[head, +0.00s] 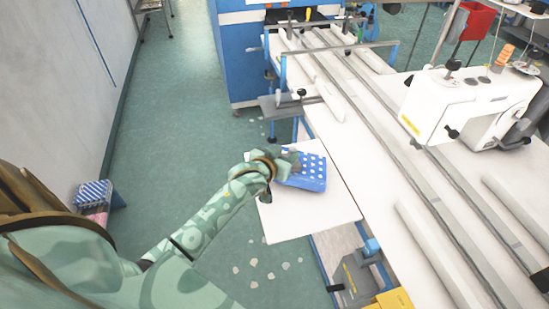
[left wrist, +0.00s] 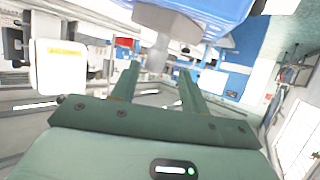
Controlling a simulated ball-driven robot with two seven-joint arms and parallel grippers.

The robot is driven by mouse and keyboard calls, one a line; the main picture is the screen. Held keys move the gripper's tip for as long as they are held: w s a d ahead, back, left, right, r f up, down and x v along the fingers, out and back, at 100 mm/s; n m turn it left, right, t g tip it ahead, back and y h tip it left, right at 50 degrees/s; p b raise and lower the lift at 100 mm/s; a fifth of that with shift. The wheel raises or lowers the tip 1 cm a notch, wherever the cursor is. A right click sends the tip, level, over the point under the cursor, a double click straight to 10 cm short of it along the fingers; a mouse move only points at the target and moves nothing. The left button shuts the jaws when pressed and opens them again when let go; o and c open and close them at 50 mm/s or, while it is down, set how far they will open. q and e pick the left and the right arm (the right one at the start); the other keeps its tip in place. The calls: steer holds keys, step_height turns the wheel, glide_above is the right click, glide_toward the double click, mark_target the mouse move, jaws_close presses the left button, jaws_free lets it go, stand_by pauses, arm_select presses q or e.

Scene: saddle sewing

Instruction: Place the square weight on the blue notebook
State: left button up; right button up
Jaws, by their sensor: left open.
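A blue notebook (head: 311,172) with white dots lies on the white side board in the head view. Its blue surface also fills the top of the left wrist view (left wrist: 215,10). My left gripper (head: 285,160) is over the notebook's near left part. In the left wrist view my left gripper (left wrist: 158,74) is open. A grey piece with a broad base and a narrower post (left wrist: 165,22), apparently the square weight, is against the blue surface; its post points toward the open fingers. In the head view the arm and gripper largely hide the weight. My right gripper is not seen.
The white side board (head: 290,222) has bare room in front of the notebook. A long white table (head: 385,165) with metal rails runs along the right. A white sewing machine (head: 465,105) stands there. A yellow box (head: 390,300) is low at the front.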

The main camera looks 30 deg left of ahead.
arm_select(q)
steer(key=p+v, duration=0.1)
steer(key=v, duration=0.8)
steer(key=shift+p, duration=0.35)
